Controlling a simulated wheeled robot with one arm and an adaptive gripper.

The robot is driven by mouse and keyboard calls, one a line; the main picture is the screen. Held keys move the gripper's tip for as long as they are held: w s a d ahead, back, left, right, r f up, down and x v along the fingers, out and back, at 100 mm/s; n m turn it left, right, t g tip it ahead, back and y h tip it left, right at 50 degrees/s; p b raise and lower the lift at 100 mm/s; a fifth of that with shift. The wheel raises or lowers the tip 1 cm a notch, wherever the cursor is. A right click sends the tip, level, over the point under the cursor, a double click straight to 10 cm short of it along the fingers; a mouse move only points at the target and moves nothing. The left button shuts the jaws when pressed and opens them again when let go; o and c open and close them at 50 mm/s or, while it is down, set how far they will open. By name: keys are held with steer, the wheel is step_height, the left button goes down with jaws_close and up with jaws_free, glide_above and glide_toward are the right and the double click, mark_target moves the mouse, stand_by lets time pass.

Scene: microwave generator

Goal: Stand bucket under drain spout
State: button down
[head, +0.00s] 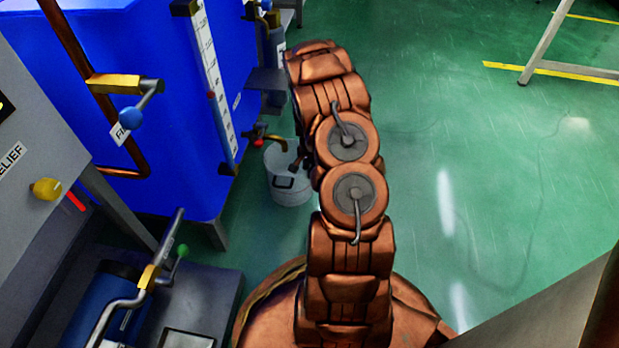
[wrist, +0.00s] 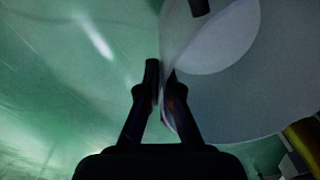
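The pale bucket (head: 289,190) stands upright at the foot of the blue tank in the head view, a dark patch on its side. The brass drain spout (head: 277,138), with a red part at its valve, shows over the bucket's open top. I cannot tell exactly how the spout lines up with the opening. My gripper (head: 297,164) is at the bucket's right rim, partly hidden by my arm. In the wrist view my gripper's fingers (wrist: 162,78) are close together with the wall of the bucket (wrist: 260,100) between them. Whether the bucket's base touches the floor is unclear.
The blue tank (head: 130,60) with a level gauge (head: 212,85) stands left of my arm. A grey panel (head: 40,130) and a blue cylinder (head: 95,305) are at the near left.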

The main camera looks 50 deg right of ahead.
steer(key=shift+f+b, duration=0.45)
steer(key=shift+f, duration=0.85)
steer(key=c, duration=1.3)
jaws_free()
